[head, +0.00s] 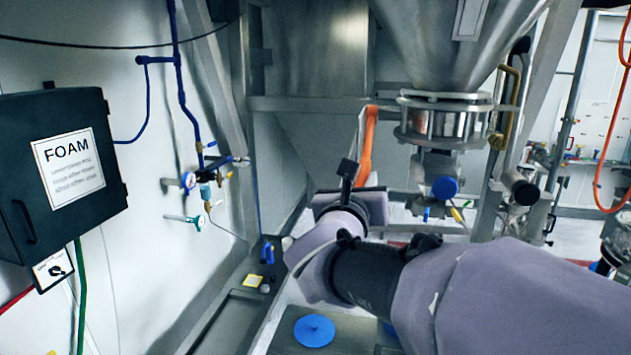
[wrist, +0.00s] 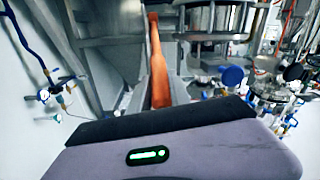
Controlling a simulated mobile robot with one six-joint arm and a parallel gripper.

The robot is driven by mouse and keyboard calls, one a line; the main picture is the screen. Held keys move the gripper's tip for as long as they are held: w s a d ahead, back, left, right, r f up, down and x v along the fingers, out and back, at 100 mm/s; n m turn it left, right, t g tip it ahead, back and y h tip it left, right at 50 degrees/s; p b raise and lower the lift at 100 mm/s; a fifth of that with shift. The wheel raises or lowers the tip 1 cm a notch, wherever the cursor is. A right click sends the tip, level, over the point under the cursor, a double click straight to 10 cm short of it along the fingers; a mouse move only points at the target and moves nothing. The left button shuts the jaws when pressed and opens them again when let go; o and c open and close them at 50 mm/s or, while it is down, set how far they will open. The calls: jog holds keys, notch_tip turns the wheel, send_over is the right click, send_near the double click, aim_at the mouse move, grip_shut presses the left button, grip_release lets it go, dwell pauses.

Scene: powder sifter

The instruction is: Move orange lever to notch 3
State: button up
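The orange lever (head: 368,148) is a long upright bar in the head view, left of the steel hopper outlet. Its lower end is hidden behind my arm. In the wrist view the orange lever (wrist: 158,70) stands nearly upright above the middle of my gripper (wrist: 165,122), and its lower part meets the gripper's black edge in the picture. No notches or notch numbers can be made out.
The hopper outlet (head: 441,118) with a blue-capped valve (head: 445,187) hangs right of the lever. A dark FOAM box (head: 65,165) and blue pipes are on the left wall. A blue disc (head: 314,330) lies on the bench below my arm.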

grip_shut()
dwell(1.0)
jog(key=w+d+f+t+h+b, duration=0.1)
jog(key=f+b, duration=0.5)
jog(key=b, duration=1.7)
jog(key=shift+w+t, duration=0.9)
jog(key=shift+w, duration=0.1)
jog(key=o, duration=0.7)
grip_release()
jog(key=shift+o, duration=0.2)
